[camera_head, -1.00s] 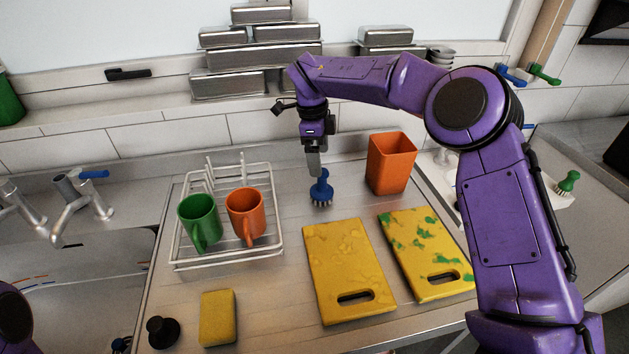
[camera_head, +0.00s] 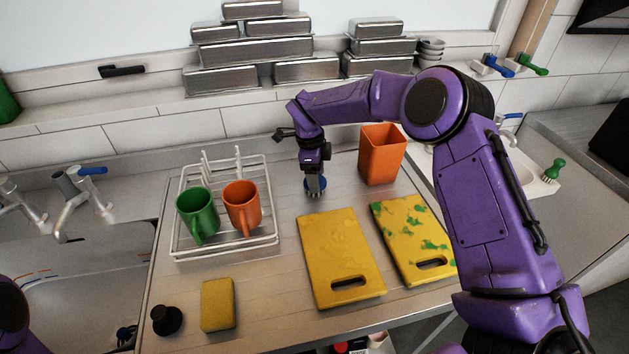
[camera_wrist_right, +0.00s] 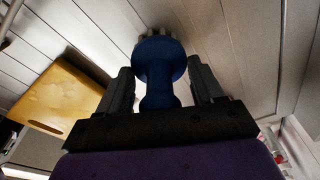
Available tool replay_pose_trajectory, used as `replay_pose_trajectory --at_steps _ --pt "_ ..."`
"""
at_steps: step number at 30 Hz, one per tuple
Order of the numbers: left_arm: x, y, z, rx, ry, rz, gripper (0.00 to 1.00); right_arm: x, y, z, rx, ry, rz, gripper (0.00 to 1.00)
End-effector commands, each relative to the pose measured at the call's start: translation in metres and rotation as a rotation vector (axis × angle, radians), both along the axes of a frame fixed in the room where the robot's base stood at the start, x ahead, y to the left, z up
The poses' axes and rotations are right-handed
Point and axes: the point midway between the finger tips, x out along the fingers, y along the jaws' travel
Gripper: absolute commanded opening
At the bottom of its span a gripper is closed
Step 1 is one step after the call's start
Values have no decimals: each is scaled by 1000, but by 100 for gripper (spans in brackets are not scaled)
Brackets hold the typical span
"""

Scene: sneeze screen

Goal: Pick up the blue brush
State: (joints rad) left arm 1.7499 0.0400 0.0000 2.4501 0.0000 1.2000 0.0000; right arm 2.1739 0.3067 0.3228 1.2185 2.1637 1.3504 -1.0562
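The blue brush (camera_head: 316,191) stands on the counter between the dish rack and the orange bin, mostly hidden by my right gripper in the head view. My right gripper (camera_head: 313,184) comes down on it from above. In the right wrist view the blue brush (camera_wrist_right: 160,68) lies between the two fingers of the right gripper (camera_wrist_right: 162,82), bristles at the far end. The fingers are apart, one on each side of its handle, with gaps showing. My left gripper is not in view; only a piece of my left arm shows at the left edge.
The dish rack (camera_head: 174,240) holds a green mug (camera_head: 198,212) and an orange mug (camera_head: 241,205). The orange bin (camera_head: 381,155) stands right of the brush. Two yellow cutting boards (camera_head: 338,250) (camera_head: 405,225) lie in front. A sponge (camera_head: 217,303) and black stopper (camera_head: 166,320) sit front left.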

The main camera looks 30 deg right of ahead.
Motion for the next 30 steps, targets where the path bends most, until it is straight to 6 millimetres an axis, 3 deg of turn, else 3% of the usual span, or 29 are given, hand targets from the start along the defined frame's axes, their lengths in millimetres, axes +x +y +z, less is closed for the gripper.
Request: replay_pose_trajectory --at_steps 10,16,22,30 --pt "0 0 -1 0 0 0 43 0 0 4 1 -1 -1 36" --pt "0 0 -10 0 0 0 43 -2 2 34 3 -3 0 36" --pt "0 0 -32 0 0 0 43 -40 28 86 3 -6 2 36" --pt "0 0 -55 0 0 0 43 -98 68 118 0 -1 3 36"
